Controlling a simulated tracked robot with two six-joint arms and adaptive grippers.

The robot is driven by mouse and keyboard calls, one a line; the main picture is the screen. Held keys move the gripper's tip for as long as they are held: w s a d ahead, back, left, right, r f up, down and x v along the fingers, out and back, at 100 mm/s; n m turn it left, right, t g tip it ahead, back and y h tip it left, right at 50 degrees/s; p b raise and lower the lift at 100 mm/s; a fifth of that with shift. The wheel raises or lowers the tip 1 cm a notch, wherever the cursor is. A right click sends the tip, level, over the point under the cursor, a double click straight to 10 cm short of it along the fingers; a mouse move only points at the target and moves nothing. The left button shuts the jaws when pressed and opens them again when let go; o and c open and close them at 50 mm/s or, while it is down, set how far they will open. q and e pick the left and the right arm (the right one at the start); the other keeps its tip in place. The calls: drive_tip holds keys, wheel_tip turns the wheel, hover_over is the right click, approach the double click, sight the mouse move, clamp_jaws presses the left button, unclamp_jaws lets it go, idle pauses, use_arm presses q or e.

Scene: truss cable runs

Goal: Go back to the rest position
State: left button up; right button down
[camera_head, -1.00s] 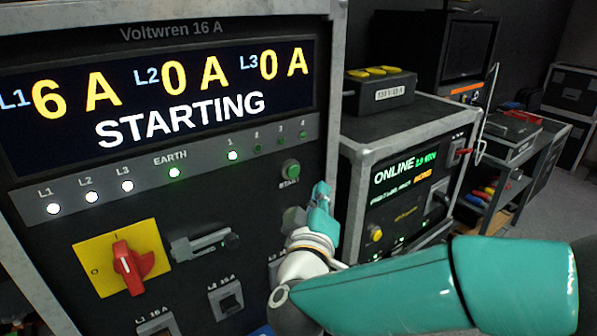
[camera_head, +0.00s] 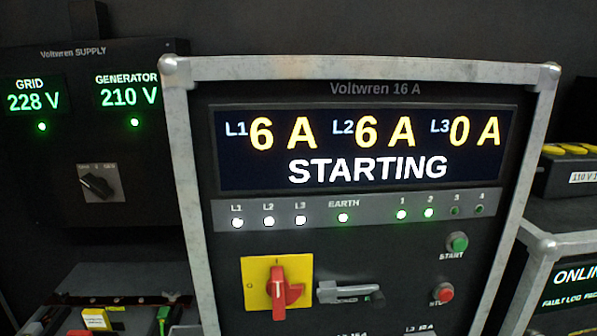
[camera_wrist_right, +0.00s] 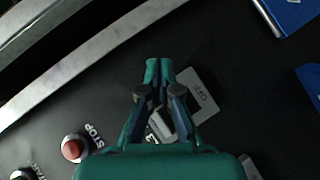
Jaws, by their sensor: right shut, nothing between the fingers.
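My right gripper (camera_wrist_right: 160,72) is shut and empty in the right wrist view, its two teal fingertips together. It is in front of the dark panel face, to the right of the red STOP button (camera_wrist_right: 73,149). In the head view neither gripper shows. The Voltwren 16 A cabinet (camera_head: 366,75) fills the middle of that view. Its display (camera_head: 366,150) reads L1 6 A, L2 6 A, L3 0 A and STARTING. The green START button (camera_head: 457,243) and the red stop button (camera_head: 441,292) are on its right side.
Lamps 1 and 2 are lit green; 3 and 4 are dark. A red rotary switch (camera_head: 281,290) sits on a yellow plate. The supply panel (camera_head: 85,190) at left reads grid 228 V, generator 210 V. Another cabinet (camera_head: 565,240) stands close at right.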

drive_tip(key=s+a+f+m+g+y, duration=0.1)
drive_tip(key=s+a+f+g+y, duration=0.3)
drive_tip(key=f, duration=0.6)
drive_tip(key=s+a+f+m+g+y, duration=0.1)
drive_tip(key=s+a+f+y, duration=0.3)
drive_tip(key=f, duration=0.6)
drive_tip(key=s+a+f+m+g+y, duration=0.3)
drive_tip(key=s+a, duration=0.7)
drive_tip(key=s, duration=0.4)
drive_tip(key=f+m+g, duration=0.1)
drive_tip(key=m+g, duration=0.1)
drive_tip(key=m, duration=0.1)
drive_tip(key=shift+a+f+g+y, duration=0.2)
drive_tip(key=shift+a+g+y, duration=0.05)
drive_tip(key=shift+g+y, duration=0.15)
idle(0.3)
